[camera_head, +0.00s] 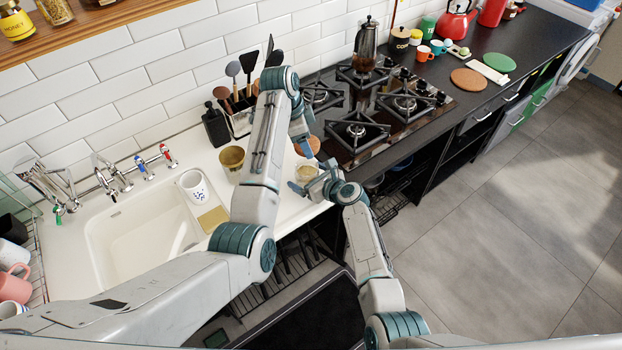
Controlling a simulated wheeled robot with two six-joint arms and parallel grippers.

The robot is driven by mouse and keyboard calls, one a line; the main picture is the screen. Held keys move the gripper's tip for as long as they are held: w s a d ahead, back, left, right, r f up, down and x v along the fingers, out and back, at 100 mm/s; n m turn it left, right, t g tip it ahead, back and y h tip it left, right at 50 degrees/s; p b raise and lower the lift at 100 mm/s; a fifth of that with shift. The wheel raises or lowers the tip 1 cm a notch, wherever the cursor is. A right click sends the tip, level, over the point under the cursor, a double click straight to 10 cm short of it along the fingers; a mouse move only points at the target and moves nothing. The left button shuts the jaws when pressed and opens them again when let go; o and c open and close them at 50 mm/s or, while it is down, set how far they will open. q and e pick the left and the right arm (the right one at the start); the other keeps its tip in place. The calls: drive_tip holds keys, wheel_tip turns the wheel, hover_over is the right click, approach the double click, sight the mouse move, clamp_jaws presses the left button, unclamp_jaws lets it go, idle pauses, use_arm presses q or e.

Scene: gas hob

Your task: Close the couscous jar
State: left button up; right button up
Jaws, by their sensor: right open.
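A small open-topped jar (306,173) with pale contents, which looks like the couscous jar, stands on the white counter near its front edge. My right gripper (313,177) is open, with its fingers close around the jar; I cannot tell whether they touch it. A round brown lid (311,149) is just behind the jar. My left gripper (303,138) points down right at the lid and partly covers it. I cannot tell whether its fingers are shut on the lid.

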sight(305, 159)
use_arm(q)
drive_tip(key=shift+s+d+r, duration=0.1)
drive_tip(key=shift+s+r, duration=0.2)
drive_tip(key=shift+s, duration=0.25)
use_arm(e)
drive_tip(key=shift+s+r, duration=0.25)
drive_tip(key=shift+s, duration=0.15)
use_arm(q)
drive_tip(key=shift+w, duration=0.1)
use_arm(e)
drive_tip(key=shift+w, duration=0.1)
use_arm(q)
drive_tip(key=shift+w+f, duration=0.25)
drive_tip(key=shift+w, duration=0.2)
use_arm(e)
drive_tip(key=shift+w+a+f, duration=0.1)
drive_tip(key=shift+w+f, duration=0.15)
drive_tip(key=shift+w, duration=0.1)
drive_tip(key=c, duration=0.7)
drive_tip(key=shift+w, duration=0.1)
drive_tip(key=c, duration=0.7)
use_arm(q)
drive_tip(key=shift+a, duration=0.2)
use_arm(e)
drive_tip(key=shift+c, duration=0.2)
use_arm(q)
drive_tip(key=shift+f, duration=2.45)
use_arm(e)
drive_tip(key=shift+r, duration=0.1)
